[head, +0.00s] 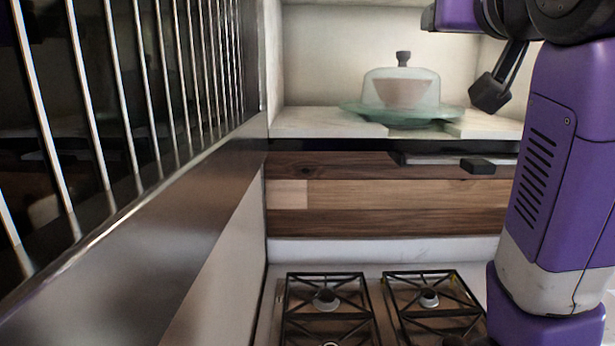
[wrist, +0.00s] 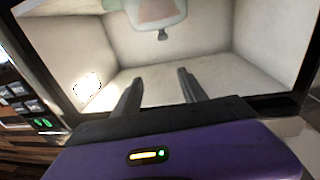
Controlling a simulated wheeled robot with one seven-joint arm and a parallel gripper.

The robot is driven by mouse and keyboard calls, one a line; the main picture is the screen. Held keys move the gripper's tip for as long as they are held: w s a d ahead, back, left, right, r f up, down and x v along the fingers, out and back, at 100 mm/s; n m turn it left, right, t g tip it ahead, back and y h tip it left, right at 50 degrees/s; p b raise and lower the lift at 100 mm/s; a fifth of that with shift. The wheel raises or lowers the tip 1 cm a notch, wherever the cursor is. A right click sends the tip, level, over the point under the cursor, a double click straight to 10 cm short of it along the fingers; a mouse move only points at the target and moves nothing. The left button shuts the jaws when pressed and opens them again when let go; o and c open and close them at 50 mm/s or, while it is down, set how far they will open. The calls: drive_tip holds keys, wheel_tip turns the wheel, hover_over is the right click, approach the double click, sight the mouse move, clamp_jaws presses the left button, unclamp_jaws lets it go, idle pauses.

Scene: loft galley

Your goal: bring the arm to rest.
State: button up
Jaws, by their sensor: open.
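My gripper (wrist: 158,80) shows in the wrist view with its two dark fingers apart and nothing between them. Beyond the fingers is the pale inside of a recess. My purple and white arm (head: 565,150) fills the right side of the head view. A dark end piece of it hangs at the upper right, in front of the recess and to the right of a glass dome (head: 378,88). I cannot tell whether that piece is a finger. The dome also shows in the wrist view (wrist: 150,8), upside down, with its knob towards the fingers.
The dome stands on a greenish glass plate (head: 365,112) on a pale shelf (head: 310,122). Below are a wooden panel (head: 350,195) and a hob with black grates (head: 325,300). A metal wall with upright bars (head: 165,90) closes the left side. The shelf's left part is clear.

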wheel_tip(320, 180, up, 5)
drive_tip(key=s+a+n+t+y, duration=0.1)
drive_tip(key=a+t, duration=0.1)
drive_tip(key=t, duration=0.2)
drive_tip(key=s+f+y, duration=0.1)
drive_tip(key=s+f, duration=0.2)
drive_tip(key=f, duration=0.9)
drive_tip(key=s+d+f+t+b, duration=0.1)
drive_tip(key=s+f, duration=0.1)
drive_tip(key=f, duration=1.1)
drive_tip(key=s+f+y, duration=0.1)
drive_tip(key=s+f, duration=0.2)
drive_tip(key=f, duration=0.9)
drive_tip(key=s+d+f+g+b, duration=0.1)
drive_tip(key=s+f+g, duration=0.3)
drive_tip(key=s+f, duration=1)
drive_tip(key=s+d+f+g, duration=0.1)
drive_tip(key=s+f+g, duration=0.3)
drive_tip(key=s+f, duration=1)
drive_tip(key=s, duration=0.6)
drive_tip(key=shift+h+b, duration=0.35)
drive_tip(key=shift+h, duration=0.05)
